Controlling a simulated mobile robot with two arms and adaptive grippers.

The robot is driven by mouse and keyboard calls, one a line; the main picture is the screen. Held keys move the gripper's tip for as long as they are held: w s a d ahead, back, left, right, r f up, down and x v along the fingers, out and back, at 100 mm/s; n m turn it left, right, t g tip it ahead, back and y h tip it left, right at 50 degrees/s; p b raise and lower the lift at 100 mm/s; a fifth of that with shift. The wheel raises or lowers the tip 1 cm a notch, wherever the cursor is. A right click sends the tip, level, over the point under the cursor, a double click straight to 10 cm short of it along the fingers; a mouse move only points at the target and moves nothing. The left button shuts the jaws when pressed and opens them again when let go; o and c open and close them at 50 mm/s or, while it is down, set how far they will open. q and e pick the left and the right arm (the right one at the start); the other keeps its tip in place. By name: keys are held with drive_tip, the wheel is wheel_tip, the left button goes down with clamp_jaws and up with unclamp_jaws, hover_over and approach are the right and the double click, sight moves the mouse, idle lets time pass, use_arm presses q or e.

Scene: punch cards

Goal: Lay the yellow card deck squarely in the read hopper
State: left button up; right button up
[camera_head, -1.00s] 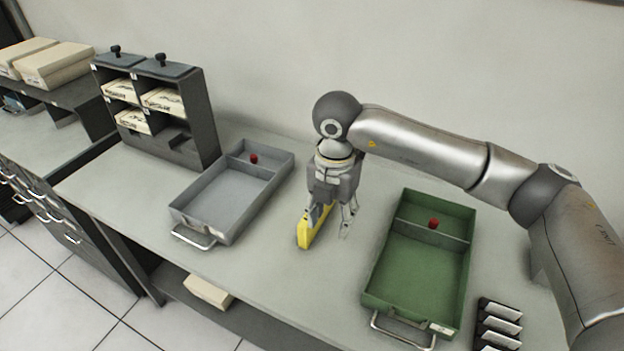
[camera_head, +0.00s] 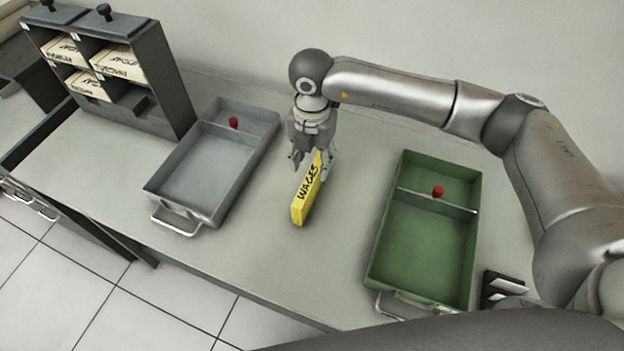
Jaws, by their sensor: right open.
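The yellow card deck (camera_head: 302,207) stands on edge on the table between two trays, with "WAGES" written on its side. My right gripper (camera_head: 312,168) is open, pointing down over the far end of the deck, one finger at each side. I cannot tell whether the fingers touch it. A grey tray (camera_head: 214,214) with a front handle and a red knob lies to the left. A green tray (camera_head: 372,262) of similar shape lies to the right. No readable label shows which is the read hopper. My left gripper is not in view.
A dark rack (camera_head: 178,100) with cream card decks (camera_head: 118,64) stands at the back left. A small dark holder (camera_head: 500,288) is beside the green tray at the lower right. The table (camera_head: 270,265) is bare in front of the deck.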

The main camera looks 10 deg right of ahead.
sight(312, 174)
drive_tip(key=shift+s+f+p, duration=0.1)
drive_tip(key=shift+f+p, duration=0.7)
drive_tip(key=shift+f, duration=0.1)
wheel_tip(312, 174, down, 2)
drive_tip(key=shift+f+p, duration=0.15)
drive_tip(key=shift+p, duration=0.25)
drive_tip(key=shift+f, duration=0.45)
drive_tip(key=shift+c, duration=0.2)
drive_tip(key=c, duration=1)
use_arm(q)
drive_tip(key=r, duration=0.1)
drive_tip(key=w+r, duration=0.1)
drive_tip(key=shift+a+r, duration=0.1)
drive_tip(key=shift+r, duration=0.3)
